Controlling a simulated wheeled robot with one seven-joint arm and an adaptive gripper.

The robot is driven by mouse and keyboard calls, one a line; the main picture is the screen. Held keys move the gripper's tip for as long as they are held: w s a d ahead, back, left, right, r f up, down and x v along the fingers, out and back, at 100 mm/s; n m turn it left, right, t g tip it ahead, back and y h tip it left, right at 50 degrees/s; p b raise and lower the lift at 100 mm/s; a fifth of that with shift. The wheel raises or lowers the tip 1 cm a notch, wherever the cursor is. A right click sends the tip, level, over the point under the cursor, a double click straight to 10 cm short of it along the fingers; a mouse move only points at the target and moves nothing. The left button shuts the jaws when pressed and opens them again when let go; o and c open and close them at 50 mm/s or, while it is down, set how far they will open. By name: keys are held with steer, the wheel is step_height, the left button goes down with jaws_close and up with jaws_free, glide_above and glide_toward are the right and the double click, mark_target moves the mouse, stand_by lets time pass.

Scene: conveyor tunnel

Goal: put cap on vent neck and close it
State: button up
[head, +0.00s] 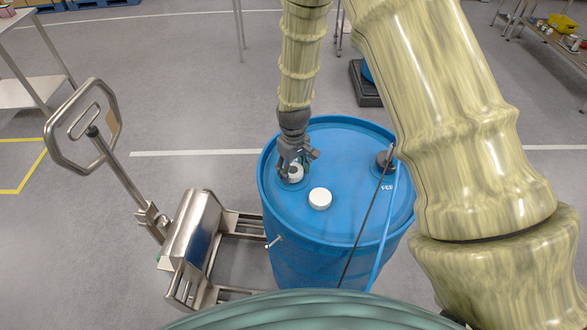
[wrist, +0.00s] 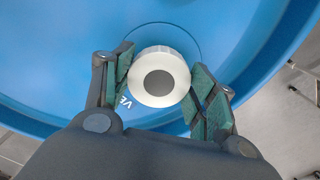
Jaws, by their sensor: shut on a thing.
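My gripper (head: 296,166) points down over the left part of the blue drum's lid (head: 335,140). Its fingers are shut on a white cap (head: 296,175). The wrist view shows this cap (wrist: 158,77) from above, with a ribbed side and a grey disc in its middle. It lies between the green finger pads, inside a circle marked on the lid, beside lettering that starts "VE". The vent neck is hidden under it, so I cannot tell how far down the cap sits. A second white round cap (head: 320,198) sits apart on the lid, to the right.
A dark fitting (head: 385,160) stands at the lid's right side, with a black line and a blue strip running down from there. A steel pallet truck (head: 195,240) stands left of the drum. My arm covers much of the right.

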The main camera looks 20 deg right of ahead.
steer(key=shift+f, duration=0.2)
steer(key=shift+r+m+p, duration=0.1)
steer(key=shift+m+p, duration=0.2)
steer(key=shift+m, duration=0.8)
steer(key=m, duration=0.3)
steer(key=shift+a, duration=0.1)
steer(key=shift+p, duration=0.3)
steer(key=m+p, duration=0.1)
steer(key=m, duration=0.1)
steer(key=shift+m, duration=1.5)
